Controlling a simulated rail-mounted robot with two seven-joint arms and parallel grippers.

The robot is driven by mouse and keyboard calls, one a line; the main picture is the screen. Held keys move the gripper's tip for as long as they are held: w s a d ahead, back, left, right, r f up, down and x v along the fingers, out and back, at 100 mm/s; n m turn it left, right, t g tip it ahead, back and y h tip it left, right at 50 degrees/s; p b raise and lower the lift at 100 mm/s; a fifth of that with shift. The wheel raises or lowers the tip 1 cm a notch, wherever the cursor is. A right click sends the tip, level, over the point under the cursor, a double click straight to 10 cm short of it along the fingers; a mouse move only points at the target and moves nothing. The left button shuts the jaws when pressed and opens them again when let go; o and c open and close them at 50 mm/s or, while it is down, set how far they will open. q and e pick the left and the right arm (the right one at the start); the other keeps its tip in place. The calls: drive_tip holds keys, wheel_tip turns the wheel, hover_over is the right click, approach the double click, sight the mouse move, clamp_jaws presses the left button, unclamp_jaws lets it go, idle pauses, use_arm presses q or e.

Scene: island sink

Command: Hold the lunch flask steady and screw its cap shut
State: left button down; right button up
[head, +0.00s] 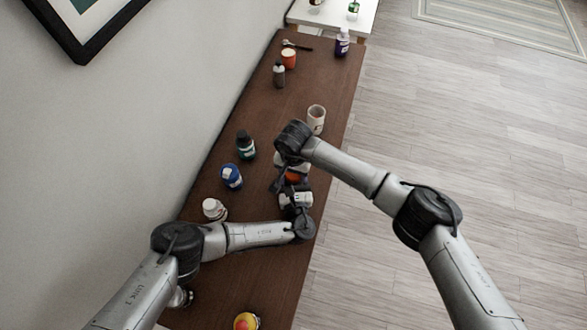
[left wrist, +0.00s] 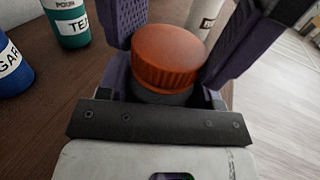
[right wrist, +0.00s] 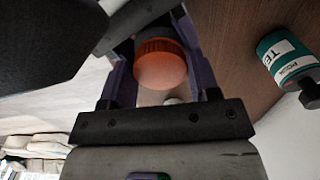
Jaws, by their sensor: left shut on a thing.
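The lunch flask has a ribbed orange cap (head: 296,177) and a dark grey body, which shows just below the cap in the left wrist view (left wrist: 165,97). My left gripper (head: 292,190) is shut on the flask body from the near side. My right gripper (head: 287,180) reaches in from the far side. Its purple fingers stand on either side of the cap (right wrist: 160,62), and look open around it. The cap sits on top of the flask; whether its thread is engaged cannot be seen. Most of the body is hidden by the grippers.
A teal-labelled bottle (head: 245,146), a blue jar (head: 231,176) and a white-lidded bottle (head: 214,209) stand to the left. A cream mug (head: 316,118) stands just beyond. A yellow-red item (head: 246,321) lies near the front. The brown counter (head: 325,75) has free room at the far end.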

drive_tip(key=c, duration=0.6)
drive_tip(key=shift+o, duration=0.2)
drive_tip(key=shift+m, duration=1.7)
drive_tip(key=o, duration=1)
drive_tip(key=shift+s+d, duration=0.1)
drive_tip(key=shift+r, duration=2.25)
drive_tip(key=shift+c, duration=0.4)
